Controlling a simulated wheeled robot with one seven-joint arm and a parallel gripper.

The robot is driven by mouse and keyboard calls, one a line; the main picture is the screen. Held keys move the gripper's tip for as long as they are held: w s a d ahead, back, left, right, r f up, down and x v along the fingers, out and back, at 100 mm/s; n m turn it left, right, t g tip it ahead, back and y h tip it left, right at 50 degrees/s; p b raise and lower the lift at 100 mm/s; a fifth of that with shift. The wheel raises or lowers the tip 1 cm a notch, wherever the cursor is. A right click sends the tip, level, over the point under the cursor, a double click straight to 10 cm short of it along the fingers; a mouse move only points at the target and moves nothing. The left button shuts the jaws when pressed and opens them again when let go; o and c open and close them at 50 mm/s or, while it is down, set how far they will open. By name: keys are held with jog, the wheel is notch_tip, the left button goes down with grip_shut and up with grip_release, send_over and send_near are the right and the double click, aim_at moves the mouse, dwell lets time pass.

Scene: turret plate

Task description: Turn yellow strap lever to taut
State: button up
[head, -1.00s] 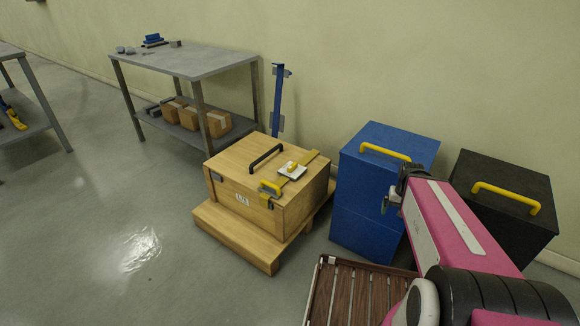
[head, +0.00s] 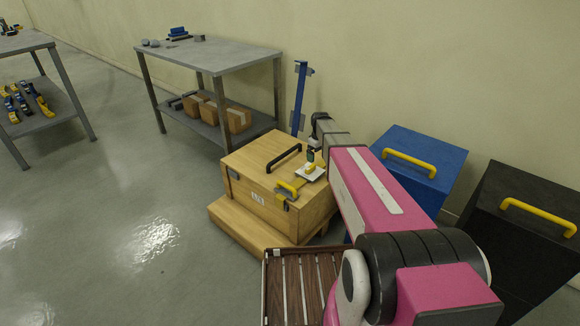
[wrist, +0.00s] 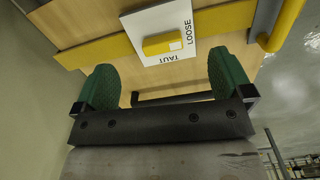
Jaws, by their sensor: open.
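The yellow lever (wrist: 160,43) sits on a white plate (wrist: 146,26) on top of the wooden crate (head: 262,155). The plate is marked LOOSE and TAUT. In the wrist view the lever lies across the picture, its pale-marked end toward LOOSE at the right; TAUT is below it. The plate also shows in the head view. My gripper (wrist: 166,75) is open and empty. Its green fingertips stand wide apart, just short of the plate and apart from the lever. In the head view my gripper is over the crate, partly hidden by my arm.
A yellow strap (wrist: 223,18) runs under the plate. Blue (head: 425,165) and black (head: 525,230) boxes stand at the right. A slatted wooden surface (head: 290,290) is in front.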

aim_at(311, 167)
jog(key=shift+n, duration=0.5)
jog(key=w+a+f, duration=0.1)
jog(key=f, duration=0.2)
jog(key=w+f, duration=0.1)
jog(key=f, duration=0.3)
jog(key=w+a+f, duration=0.1)
jog(key=f, duration=0.2)
jog(key=shift+w+a+f, duration=0.2)
jog(key=shift+a+f, duration=0.1)
jog(key=shift+f, duration=0.1)
jog(key=c, duration=0.9)
